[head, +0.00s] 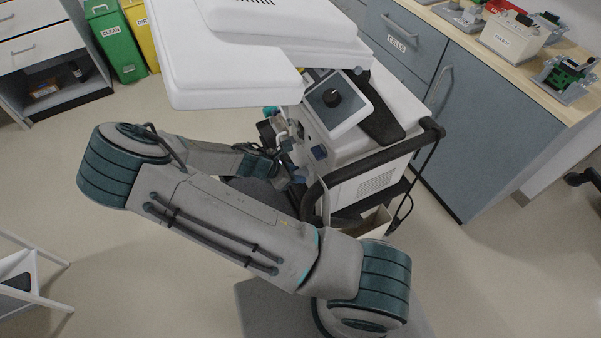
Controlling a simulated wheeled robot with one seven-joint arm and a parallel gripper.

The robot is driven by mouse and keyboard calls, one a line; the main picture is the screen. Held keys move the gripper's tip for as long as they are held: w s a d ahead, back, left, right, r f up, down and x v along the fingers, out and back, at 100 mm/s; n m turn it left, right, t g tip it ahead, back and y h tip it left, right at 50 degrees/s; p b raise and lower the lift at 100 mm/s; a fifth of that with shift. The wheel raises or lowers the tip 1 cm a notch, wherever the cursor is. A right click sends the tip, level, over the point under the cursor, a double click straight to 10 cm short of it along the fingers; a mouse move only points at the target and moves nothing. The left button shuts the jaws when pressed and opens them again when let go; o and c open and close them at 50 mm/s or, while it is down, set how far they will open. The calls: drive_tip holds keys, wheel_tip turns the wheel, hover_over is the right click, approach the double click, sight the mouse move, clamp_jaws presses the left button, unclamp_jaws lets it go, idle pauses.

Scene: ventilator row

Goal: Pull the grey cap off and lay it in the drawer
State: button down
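My gripper (283,166) is at the front of the white ventilator (365,185), below its tilted screen unit with a black knob (332,97). It is small and partly hidden by my arm, so I cannot tell whether it is open or shut or touching anything. A dark blue fitting (320,152) and a teal fitting (271,112) show near it on the ventilator's front. I cannot make out the grey cap. A drawer labelled CELLS (397,32) in the grey-blue cabinet at the upper right appears shut. White drawers (36,46) at the upper left also appear shut.
A black rail (375,160) curves around the ventilator beside my arm. A large white panel (235,65) overhangs the gripper area. Green (113,40) and yellow bins stand at the back left. A white stand (30,275) is at the lower left. The left floor is mostly clear.

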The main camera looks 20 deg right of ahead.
drive_tip(key=shift+a, duration=0.25)
idle(0.3)
drive_tip(key=shift+s+a+p, duration=0.2)
drive_tip(key=shift+a+p, duration=0.05)
drive_tip(key=shift+a, duration=0.95)
drive_tip(key=shift+s+a+p, duration=0.2)
drive_tip(key=shift+a+p, duration=0.05)
drive_tip(key=shift+a, duration=0.95)
drive_tip(key=shift+s, duration=0.1)
